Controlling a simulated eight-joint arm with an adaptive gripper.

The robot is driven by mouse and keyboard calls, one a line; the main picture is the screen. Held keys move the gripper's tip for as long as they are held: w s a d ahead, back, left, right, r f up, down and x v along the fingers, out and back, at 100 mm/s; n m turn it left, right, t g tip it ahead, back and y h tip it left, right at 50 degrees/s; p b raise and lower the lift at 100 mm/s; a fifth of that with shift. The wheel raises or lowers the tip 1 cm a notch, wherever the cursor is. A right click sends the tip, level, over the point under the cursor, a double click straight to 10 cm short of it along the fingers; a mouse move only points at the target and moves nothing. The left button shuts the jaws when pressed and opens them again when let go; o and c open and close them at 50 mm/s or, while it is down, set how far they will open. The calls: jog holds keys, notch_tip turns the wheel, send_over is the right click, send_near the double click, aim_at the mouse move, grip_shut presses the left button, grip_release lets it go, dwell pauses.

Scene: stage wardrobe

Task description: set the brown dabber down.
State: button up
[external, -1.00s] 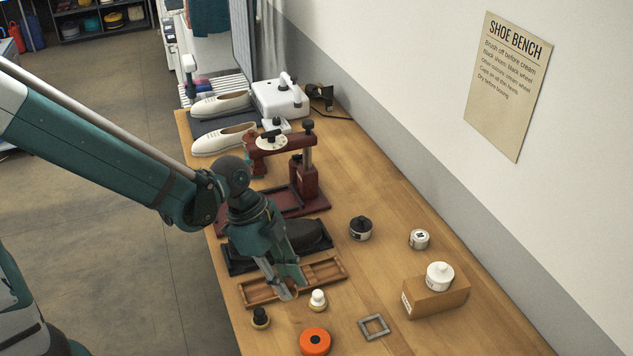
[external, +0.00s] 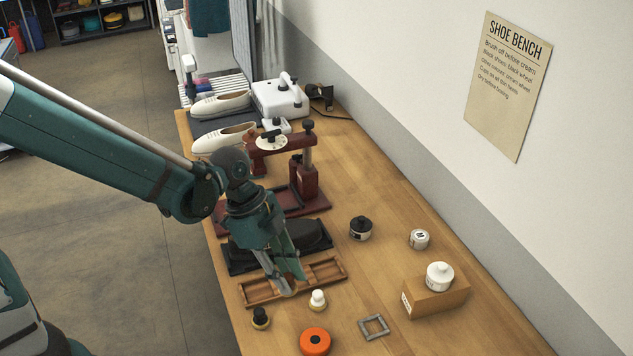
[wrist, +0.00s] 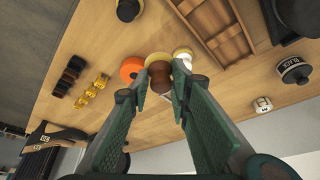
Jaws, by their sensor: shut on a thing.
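In the wrist view the brown dabber (wrist: 158,78), with a brown knob and a pale tan pad, is between the fingers of my gripper (wrist: 163,88), which is shut on it. In the external view my gripper (external: 288,290) is by the near side of the wooden compartment tray (external: 330,267); the fingers hide the dabber there. I cannot tell whether its pad touches anything. The tray (wrist: 212,38) is beyond and to the right in the wrist view. A white-knobbed dabber (external: 318,299) stands close by on the bench. A black-knobbed dabber (external: 261,318) stands to the left.
A black-lidded jar (external: 360,228), a small white jar (external: 419,239) and a box (external: 437,297) bearing a white jar (external: 440,275) stand right. A dark red stand (external: 308,180) is behind.

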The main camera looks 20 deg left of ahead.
jog(key=shift+w, duration=0.15)
jog(key=w+d+p, duration=0.1)
jog(key=w+d, duration=0.4)
jog(key=w, duration=0.9)
jog(key=w+d+p, duration=0.1)
jog(key=w+d, duration=0.4)
jog(key=w, duration=1)
jog(key=w+d+p, duration=0.1)
jog(key=w+d, duration=0.5)
jog(key=w, duration=0.8)
jog(key=shift+w+r+t, duration=0.25)
jog(key=shift+r+t, duration=0.05)
jog(key=shift+d+f, duration=0.1)
jog(key=shift+f, duration=0.05)
jog(key=shift+f, duration=3)
jog(key=shift+f, duration=1.9)
jog(key=shift+f, duration=0.15)
